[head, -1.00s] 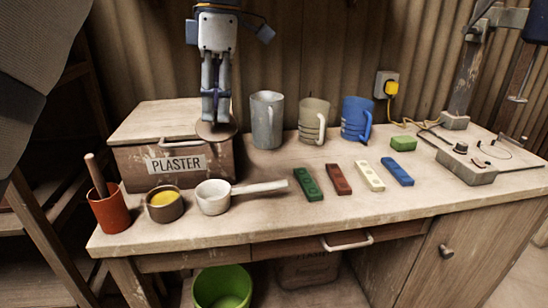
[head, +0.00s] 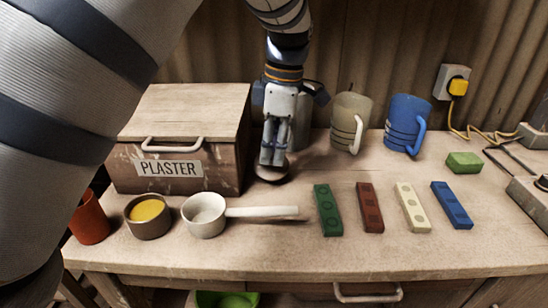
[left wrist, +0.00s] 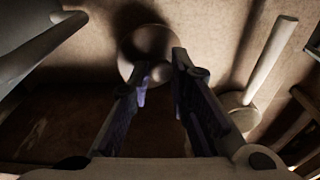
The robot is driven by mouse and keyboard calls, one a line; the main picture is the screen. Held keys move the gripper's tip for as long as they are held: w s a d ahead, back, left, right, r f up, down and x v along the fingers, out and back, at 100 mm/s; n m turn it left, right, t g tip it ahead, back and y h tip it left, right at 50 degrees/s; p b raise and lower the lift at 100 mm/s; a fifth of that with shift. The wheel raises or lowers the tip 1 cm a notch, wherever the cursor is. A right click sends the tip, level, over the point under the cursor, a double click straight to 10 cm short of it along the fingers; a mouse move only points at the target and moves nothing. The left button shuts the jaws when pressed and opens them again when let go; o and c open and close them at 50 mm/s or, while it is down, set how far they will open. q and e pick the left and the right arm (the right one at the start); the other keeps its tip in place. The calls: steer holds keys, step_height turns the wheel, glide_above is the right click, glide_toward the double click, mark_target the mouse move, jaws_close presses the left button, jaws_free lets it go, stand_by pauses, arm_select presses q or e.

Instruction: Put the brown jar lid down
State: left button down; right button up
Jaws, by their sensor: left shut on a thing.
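My left gripper (head: 272,160) points down, shut on the brown jar lid (head: 271,174). The lid is a round brown disc, low over the bench just right of the plaster box. I cannot tell whether it touches the bench. In the left wrist view the lid (left wrist: 146,42) lies beyond the fingertips (left wrist: 162,68), with a pale round knob between them. The fingers hide part of the lid in the head view. My right gripper is not in view.
The plaster box (head: 215,173) stands close on the left. A grey mug (head: 303,125) is partly hidden behind my gripper, with a beige mug (head: 350,115) to its right. A white ladle (head: 205,218) and green bar (head: 328,210) lie in front on the bench (head: 400,255).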

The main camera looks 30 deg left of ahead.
arm_select(q)
steer(key=shift+w+f, duration=0.1)
steer(key=shift+f, duration=0.85)
steer(key=shift+f, duration=0.1)
steer(key=c, duration=1.5)
jaws_free()
steer(key=r, duration=0.4)
steer(key=d+r, duration=0.1)
steer(key=r, duration=0.7)
steer(key=shift+w+d, duration=0.15)
steer(key=shift+w, duration=0.2)
